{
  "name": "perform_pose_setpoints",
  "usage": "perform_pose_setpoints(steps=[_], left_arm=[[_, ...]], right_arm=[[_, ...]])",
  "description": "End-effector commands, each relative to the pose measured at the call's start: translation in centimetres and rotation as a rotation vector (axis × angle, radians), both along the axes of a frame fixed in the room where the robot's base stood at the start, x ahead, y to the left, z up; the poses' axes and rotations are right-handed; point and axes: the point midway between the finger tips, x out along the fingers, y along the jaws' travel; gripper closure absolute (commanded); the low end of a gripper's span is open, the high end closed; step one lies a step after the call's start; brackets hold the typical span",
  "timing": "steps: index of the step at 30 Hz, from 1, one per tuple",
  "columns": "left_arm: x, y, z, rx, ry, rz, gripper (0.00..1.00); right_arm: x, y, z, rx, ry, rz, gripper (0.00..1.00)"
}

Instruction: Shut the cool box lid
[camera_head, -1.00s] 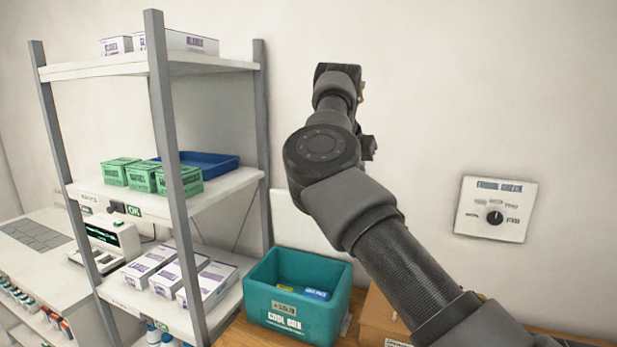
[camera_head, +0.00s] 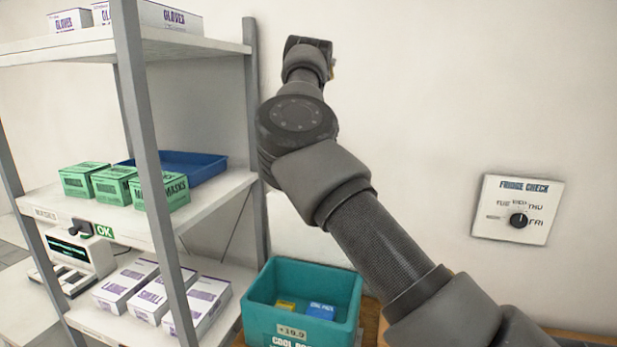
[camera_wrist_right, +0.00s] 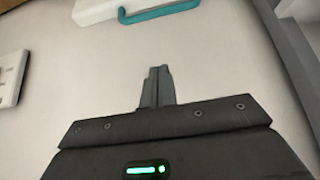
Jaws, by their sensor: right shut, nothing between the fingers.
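The teal cool box (camera_head: 301,287) stands open at the bottom of the head view. A blue cool pack (camera_head: 320,311) and a small yellow item (camera_head: 286,305) lie inside. The white lid (camera_head: 297,226) stands raised behind the box, partly hidden by my right arm. In the right wrist view the lid (camera_wrist_right: 93,9) shows at the top edge with a teal handle (camera_wrist_right: 158,11). My right gripper (camera_wrist_right: 159,72) is shut and empty in front of the wall, apart from the handle. Its fingers are hidden in the head view. My left gripper is not in view.
A shelf unit (camera_head: 152,180) with glove boxes, green mask boxes (camera_head: 112,186) and a blue tray (camera_head: 184,165) stands left of the cool box. A fridge check dial panel (camera_head: 517,209) hangs on the wall at right. The wall between is bare.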

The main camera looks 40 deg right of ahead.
Motion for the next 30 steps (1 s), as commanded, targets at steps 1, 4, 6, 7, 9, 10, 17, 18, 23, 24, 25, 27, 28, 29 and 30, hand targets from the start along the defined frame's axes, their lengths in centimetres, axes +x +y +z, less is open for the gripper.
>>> perform_pose_setpoints(steps=[1, 4, 6, 7, 9, 10, 17, 18, 23, 24, 25, 27, 28, 29, 30], left_arm=[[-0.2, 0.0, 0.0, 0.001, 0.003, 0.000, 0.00], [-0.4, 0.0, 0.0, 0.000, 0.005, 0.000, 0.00], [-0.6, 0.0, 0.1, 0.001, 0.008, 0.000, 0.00], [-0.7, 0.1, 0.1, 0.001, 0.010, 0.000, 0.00], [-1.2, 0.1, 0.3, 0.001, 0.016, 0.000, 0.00], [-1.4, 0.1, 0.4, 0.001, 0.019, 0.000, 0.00], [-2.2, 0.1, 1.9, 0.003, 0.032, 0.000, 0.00], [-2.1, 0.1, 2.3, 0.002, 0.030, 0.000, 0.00], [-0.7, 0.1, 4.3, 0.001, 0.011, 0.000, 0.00], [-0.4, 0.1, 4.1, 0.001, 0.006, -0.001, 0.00], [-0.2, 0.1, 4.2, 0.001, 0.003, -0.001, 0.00], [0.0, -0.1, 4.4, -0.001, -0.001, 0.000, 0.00], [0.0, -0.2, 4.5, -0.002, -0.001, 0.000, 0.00], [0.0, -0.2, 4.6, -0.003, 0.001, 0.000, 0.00], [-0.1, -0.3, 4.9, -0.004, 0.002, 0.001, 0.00]], right_arm=[[0.0, 0.0, 0.0, 0.000, 0.000, 0.000, 1.00], [0.0, 0.0, 0.0, 0.000, 0.000, 0.000, 1.00], [0.2, 0.0, -0.2, 0.000, 0.001, 0.001, 1.00], [0.3, -0.1, -0.3, 0.000, 0.000, 0.002, 1.00], [0.5, -0.3, -0.8, -0.001, 0.002, 0.002, 1.00], [0.7, -0.5, -1.1, -0.001, 0.003, 0.003, 1.00], [2.0, -2.8, -4.6, -0.001, 0.007, 0.000, 1.00], [2.2, -3.3, -5.3, -0.002, 0.007, -0.001, 1.00], [3.2, -5.0, -8.0, 0.001, 0.005, -0.002, 1.00], [3.0, -4.4, -8.1, -0.001, 0.001, -0.002, 1.00], [2.9, -4.0, -8.3, 0.000, 0.000, -0.003, 1.00], [2.4, -3.5, -8.5, 0.000, 0.000, -0.003, 1.00], [2.3, -3.3, -8.5, 0.000, -0.001, -0.003, 1.00], [2.1, -3.1, -8.6, 0.000, -0.002, -0.002, 1.00], [1.9, -2.8, -8.7, -0.001, -0.001, -0.002, 1.00]])
